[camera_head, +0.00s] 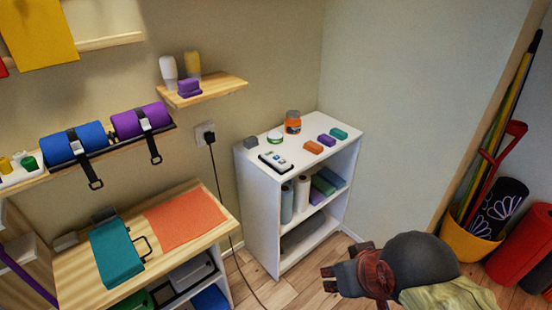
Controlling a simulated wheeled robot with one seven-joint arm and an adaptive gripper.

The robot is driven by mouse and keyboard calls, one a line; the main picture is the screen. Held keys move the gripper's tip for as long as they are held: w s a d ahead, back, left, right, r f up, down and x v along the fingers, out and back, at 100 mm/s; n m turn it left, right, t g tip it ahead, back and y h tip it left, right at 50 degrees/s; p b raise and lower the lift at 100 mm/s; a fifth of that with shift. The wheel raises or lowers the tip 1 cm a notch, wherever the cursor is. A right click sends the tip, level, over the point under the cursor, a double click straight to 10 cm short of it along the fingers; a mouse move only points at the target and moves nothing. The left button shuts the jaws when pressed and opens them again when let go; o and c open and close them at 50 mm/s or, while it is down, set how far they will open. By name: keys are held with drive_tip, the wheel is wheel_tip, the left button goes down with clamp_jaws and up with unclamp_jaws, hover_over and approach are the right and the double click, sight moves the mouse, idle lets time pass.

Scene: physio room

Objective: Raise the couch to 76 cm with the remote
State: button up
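A small handset with a dark body and light and blue buttons, which looks like the remote (275,160), lies flat on top of the white shelf unit (262,190). My gripper (328,279) is at the lower right, over the floor in front of the unit and well apart from the remote. Its two dark fingertips point left with a gap between them, and nothing shows in the gap. I see no couch that I can make out and no height reading in this view.
A small jar, an orange-brown jar (292,122) and several coloured blocks share the unit's top. A wooden bench (76,272) with a teal case (116,252) stands left. A black cable (214,175) hangs between them. A yellow bucket (466,240) stands right.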

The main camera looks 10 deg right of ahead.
drive_tip(key=c, duration=0.6)
clamp_jaws()
idle(0.8)
